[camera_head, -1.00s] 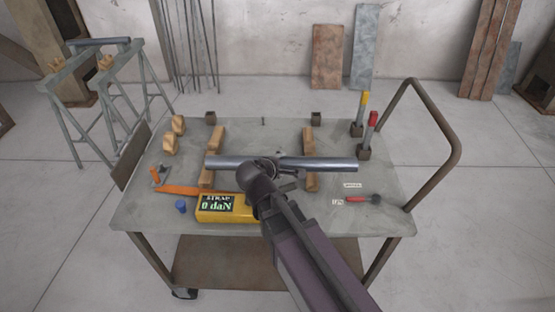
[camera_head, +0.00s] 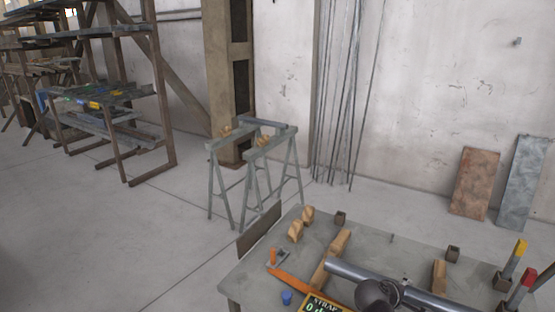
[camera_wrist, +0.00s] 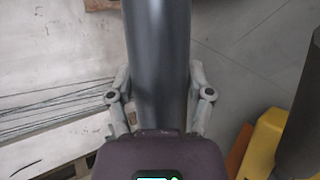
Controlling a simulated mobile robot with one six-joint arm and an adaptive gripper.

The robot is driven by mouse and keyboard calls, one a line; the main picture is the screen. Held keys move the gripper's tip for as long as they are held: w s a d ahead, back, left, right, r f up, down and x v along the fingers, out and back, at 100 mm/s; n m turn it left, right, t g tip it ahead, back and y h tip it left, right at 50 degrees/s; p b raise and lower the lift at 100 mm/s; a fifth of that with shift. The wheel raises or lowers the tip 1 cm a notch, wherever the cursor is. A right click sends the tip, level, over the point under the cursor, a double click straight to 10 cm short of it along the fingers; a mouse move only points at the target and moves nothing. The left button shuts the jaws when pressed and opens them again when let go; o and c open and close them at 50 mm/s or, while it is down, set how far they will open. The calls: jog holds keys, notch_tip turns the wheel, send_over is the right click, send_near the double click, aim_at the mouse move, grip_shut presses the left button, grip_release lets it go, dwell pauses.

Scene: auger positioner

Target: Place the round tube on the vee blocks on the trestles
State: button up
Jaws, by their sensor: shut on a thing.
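The round tube (camera_head: 350,271) is a grey metal tube over the cart, lying across or just above two wooden battens. My gripper (camera_head: 398,288) is at its middle, partly cut off by the lower edge of the head view. In the wrist view my gripper's fingers (camera_wrist: 160,95) are closed on either side of the tube (camera_wrist: 158,50). Two grey trestles (camera_head: 224,144) stand on the floor beyond the cart's left end. Small wooden vee blocks (camera_head: 264,141) sit on their top beams, one also on the left trestle (camera_head: 226,131).
The cart top (camera_head: 262,262) also holds two loose wooden blocks (camera_head: 296,231), an orange strap (camera_head: 290,279), a yellow strap gauge (camera_head: 322,304) and a blue cap (camera_head: 287,298). Shelving (camera_head: 110,95) and a post (camera_head: 229,70) stand behind. The floor left of the trestles is clear.

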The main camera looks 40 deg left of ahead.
notch_tip(320, 180, up, 32)
jog(key=p, duration=3.1)
jog(key=shift+s, duration=0.1)
